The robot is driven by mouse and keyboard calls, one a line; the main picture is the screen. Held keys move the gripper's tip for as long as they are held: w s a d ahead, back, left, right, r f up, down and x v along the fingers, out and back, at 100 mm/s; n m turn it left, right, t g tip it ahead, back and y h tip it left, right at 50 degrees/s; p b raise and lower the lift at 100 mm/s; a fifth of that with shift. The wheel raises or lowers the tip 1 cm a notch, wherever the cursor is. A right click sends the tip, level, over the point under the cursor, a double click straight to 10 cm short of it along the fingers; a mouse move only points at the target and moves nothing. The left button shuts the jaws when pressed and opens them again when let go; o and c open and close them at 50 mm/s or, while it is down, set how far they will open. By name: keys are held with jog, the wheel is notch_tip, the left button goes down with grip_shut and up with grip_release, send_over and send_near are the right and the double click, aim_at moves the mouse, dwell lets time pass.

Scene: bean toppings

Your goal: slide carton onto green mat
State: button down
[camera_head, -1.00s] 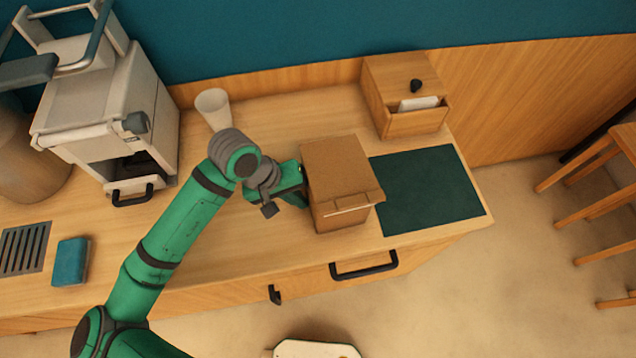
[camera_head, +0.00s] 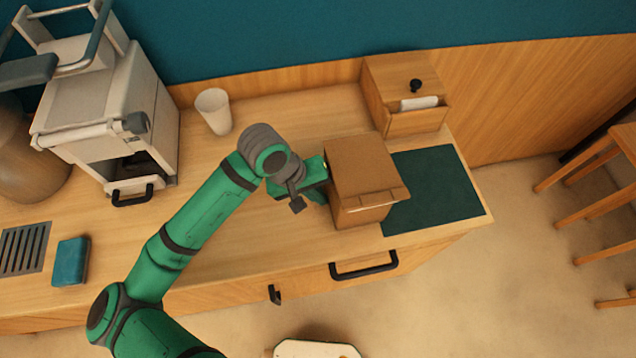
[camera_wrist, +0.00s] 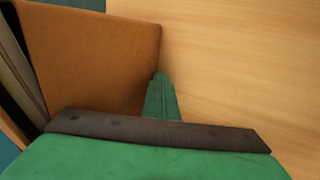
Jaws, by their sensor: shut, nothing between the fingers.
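The brown cardboard carton (camera_head: 362,165) stands upright on the counter, its right part at or over the left edge of the dark green mat (camera_head: 437,190). How much of its base rests on the mat is hidden. My gripper (camera_head: 322,178) is at the carton's left side, low, and appears to touch it. In the wrist view the shut fingers (camera_wrist: 161,98) point at the carton's side (camera_wrist: 92,55), near its lower edge. Nothing is held.
A wooden box (camera_head: 405,95) with a black knob stands behind the mat. A white cup (camera_head: 214,110) stands behind my arm. A white machine (camera_head: 105,105) is at the left, with a blue block (camera_head: 71,261) in front. The counter's front edge runs close to the carton and mat.

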jog(key=shift+w+d, duration=0.8)
jog(key=shift+d, duration=2.25)
jog(key=shift+w+d, duration=0.85)
jog(key=shift+d, duration=2.15)
jog(key=shift+w+d, duration=0.8)
jog(key=shift+d, duration=2.25)
jog(key=shift+s+a, duration=0.25)
jog(key=shift+a, duration=0.55)
jog(key=shift+s+a, duration=0.2)
jog(key=shift+a, duration=0.55)
notch_tip(320, 180, up, 9)
jog(key=shift+w+d+r, duration=0.1)
jog(key=shift+d+r, duration=0.05)
jog(key=shift+r, duration=0.05)
jog(key=shift+a+r, duration=0.25)
jog(key=shift+r, duration=0.05)
jog(key=shift+d, duration=0.1)
